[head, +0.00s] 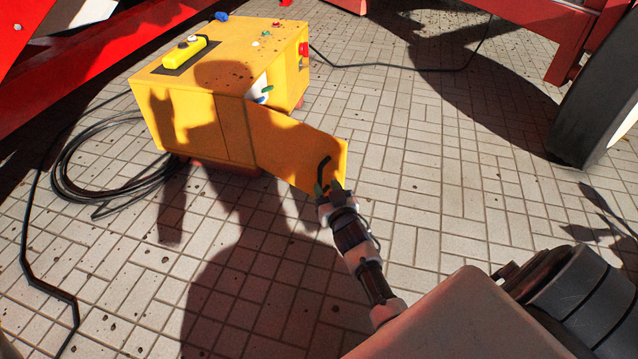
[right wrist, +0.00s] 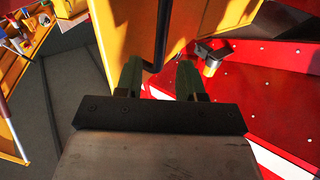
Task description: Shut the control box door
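The yellow control box (head: 205,115) stands on the paved floor. Its door (head: 285,145) is swung open, sticking out from the front toward the right. A black bar handle (head: 322,168) is on the door near its free edge. My right gripper (head: 330,188) is at this handle. In the right wrist view, its two fingers (right wrist: 160,75) are apart, and the handle (right wrist: 160,40) reaches down to the space between their tips. I cannot tell whether a finger touches it. The door (right wrist: 120,35) fills the upper middle of that view. My left gripper is not in view.
Black cable (head: 75,175) lies coiled left of the box. A yellow remote (head: 185,52) lies on the box's top, and a red button (head: 303,49) is on its side. Red machinery (head: 540,25) and a wheel (head: 600,110) stand at right. The pavement before the door is clear.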

